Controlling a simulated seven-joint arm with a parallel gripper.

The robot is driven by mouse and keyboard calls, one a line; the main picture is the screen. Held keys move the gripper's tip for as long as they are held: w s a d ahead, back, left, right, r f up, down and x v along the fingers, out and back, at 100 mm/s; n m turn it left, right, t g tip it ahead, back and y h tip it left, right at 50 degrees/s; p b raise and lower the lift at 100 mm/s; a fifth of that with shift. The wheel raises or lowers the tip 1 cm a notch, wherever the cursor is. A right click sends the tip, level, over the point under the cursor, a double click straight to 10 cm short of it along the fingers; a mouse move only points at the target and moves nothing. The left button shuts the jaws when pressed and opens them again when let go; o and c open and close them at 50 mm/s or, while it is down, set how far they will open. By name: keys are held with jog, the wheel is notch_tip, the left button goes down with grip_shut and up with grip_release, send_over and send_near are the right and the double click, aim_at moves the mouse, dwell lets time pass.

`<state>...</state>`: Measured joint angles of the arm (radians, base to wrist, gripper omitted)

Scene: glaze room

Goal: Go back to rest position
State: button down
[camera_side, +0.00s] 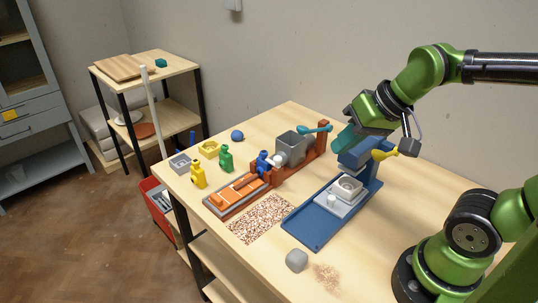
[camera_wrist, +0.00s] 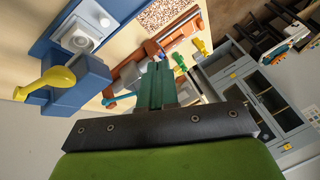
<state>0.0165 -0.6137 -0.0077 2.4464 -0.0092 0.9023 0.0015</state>
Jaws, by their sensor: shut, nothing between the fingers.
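My gripper (camera_side: 343,139) is in the air over the right half of the table, just above and behind the blue press (camera_side: 372,168) in the side view. In the wrist view its dark green fingers (camera_wrist: 158,72) are together with nothing between them. The blue press has a yellow lever (camera_side: 384,154), which also shows in the wrist view (camera_wrist: 50,82). A light grey block with a round cavity (camera_side: 346,188) sits on the press's blue base (camera_side: 306,226). I cannot tell from the side view how large the gap is between the fingers and the press.
An orange-brown extruder (camera_side: 324,140) with a grey hopper (camera_side: 292,148) and teal handle stands left of the press. Yellow (camera_side: 198,175) and green (camera_side: 226,158) bottles stand near the left edge. A grey lump (camera_side: 297,260) lies at the front. The air above is clear.

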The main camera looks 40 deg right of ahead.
jog(key=shift+s+a+r+t, duration=0.2)
jog(key=shift+s+r, duration=0.1)
jog(key=shift+s, duration=0.2)
jog(key=shift+s+a+r+t, duration=0.15)
jog(key=shift+s+r+t, duration=0.1)
jog(key=shift+s, duration=0.2)
